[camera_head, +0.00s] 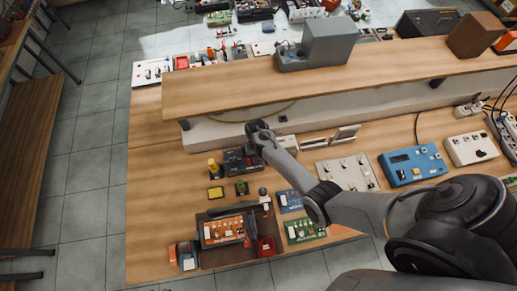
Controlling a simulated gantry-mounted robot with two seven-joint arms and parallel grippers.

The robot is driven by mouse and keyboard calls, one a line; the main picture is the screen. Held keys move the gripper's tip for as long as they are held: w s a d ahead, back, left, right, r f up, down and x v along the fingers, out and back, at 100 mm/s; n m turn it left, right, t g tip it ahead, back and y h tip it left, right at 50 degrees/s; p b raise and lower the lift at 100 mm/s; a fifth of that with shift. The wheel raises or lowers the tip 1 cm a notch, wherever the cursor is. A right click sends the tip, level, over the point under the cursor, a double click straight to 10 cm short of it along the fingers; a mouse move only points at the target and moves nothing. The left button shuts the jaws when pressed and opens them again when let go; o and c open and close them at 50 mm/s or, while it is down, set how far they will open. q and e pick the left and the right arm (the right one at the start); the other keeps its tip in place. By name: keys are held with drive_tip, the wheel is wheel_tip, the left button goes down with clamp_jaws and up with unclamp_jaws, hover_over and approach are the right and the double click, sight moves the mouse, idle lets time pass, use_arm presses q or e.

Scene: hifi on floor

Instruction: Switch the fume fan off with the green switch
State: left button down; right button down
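A small dark block with a green top (241,187) lies on the bench, right of a similar block with a yellow top (215,193); the green one may be the green switch, but its position is too small to read. A black box (238,161) stands just behind them. My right arm reaches in from the right, and its gripper (258,130) is above and behind the black box, apart from the green block. Its fingers are too small and dark to tell open from shut. I cannot clearly identify the fume fan. My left gripper is not in view.
A raised wooden shelf (222,92) runs behind the gripper and carries a grey box (328,42). A dark tray (225,256) with an orange board and a red box (265,246) lies in front. A blue instrument (411,165) stands right. The bench's left strip is clear.

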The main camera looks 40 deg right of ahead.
drive_tip(key=shift+g, duration=0.3)
drive_tip(key=c, duration=1.2)
unclamp_jaws()
drive_tip(key=shift+c, duration=0.2)
drive_tip(key=shift+w, duration=0.1)
